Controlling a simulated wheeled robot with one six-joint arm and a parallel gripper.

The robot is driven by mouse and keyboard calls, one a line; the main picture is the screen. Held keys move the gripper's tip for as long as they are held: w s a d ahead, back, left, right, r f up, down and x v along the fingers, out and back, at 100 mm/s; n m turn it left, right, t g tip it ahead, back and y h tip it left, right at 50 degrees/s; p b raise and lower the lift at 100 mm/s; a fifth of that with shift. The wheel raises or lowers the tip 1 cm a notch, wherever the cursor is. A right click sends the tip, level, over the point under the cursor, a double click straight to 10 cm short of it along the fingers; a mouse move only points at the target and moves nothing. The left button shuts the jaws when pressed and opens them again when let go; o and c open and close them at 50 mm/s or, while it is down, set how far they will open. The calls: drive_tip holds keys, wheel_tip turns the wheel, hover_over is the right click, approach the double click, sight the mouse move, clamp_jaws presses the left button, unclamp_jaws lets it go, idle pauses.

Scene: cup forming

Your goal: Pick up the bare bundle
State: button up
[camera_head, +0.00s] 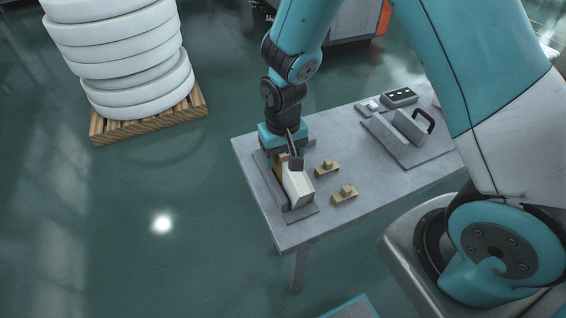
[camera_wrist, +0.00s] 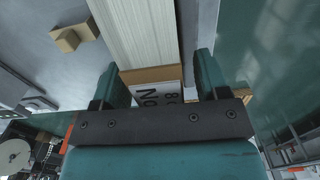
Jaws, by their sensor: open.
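The bare bundle (camera_head: 297,187) is a white block of stacked sheets lying in a grey holder (camera_head: 301,215) near the left end of the table. Its layered edges show in the wrist view (camera_wrist: 138,32), running away from my gripper. My gripper (camera_head: 287,158) is low over the bundle's far end, pointing down. In the wrist view its two fingers (camera_wrist: 160,70) are apart, with the bundle's near end and a tan piece with a printed label (camera_wrist: 160,90) between them. I cannot tell whether either finger touches the bundle.
Two small tan blocks (camera_head: 327,168) (camera_head: 344,194) sit right of the holder on the grey table (camera_head: 362,206). A grey fixture with a black handle (camera_head: 424,121) and a small control box (camera_head: 400,97) stand farther right. A wooden pallet (camera_head: 150,124) with white rolls stands on the floor.

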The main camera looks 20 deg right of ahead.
clamp_jaws()
idle(0.3)
